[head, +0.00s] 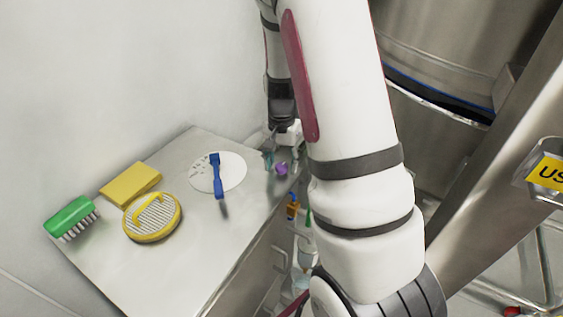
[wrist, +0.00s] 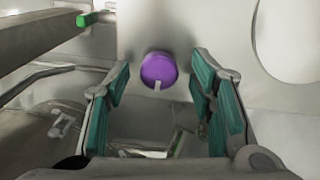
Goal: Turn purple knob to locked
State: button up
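The purple knob (wrist: 158,69) shows in the wrist view, a round disc with a small pale mark at its lower edge. It sits between and just beyond my open gripper's fingers (wrist: 160,92), with a gap on both sides. In the head view the purple knob (head: 282,169) is a small shape at the right edge of the steel counter, beside my gripper (head: 271,158). Most of my gripper there is small and partly hidden by my arm. No lock labels are readable.
On the steel counter (head: 170,270) lie a green brush (head: 70,214), a yellow sponge (head: 131,183), a yellow round scrubber (head: 152,222) and a blue tool (head: 216,175) on a white disc (head: 233,162). A steel vessel (head: 440,50) stands at right.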

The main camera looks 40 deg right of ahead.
aim_at(281, 166)
notch_tip(281, 166, up, 12)
dwell(0.6)
dwell(0.4)
jog(key=s+a+r+n+t+p, duration=0.25)
jog(key=s+a+r+n, duration=0.25)
jog(key=s+a+r, duration=0.5)
jog(key=s+a+r+n+t+p, duration=0.1)
jog(key=s+a+r+n+p, duration=0.1)
jog(key=s, duration=0.4)
jog(key=s+a+r+n+p, duration=0.2)
jog(key=s+a+r+n, duration=0.3)
jog(key=s+a+r, duration=0.1)
jog(key=shift+s+a+r+t, duration=0.35)
jog(key=shift+s+a+r, duration=0.1)
jog(key=shift+a, duration=0.2)
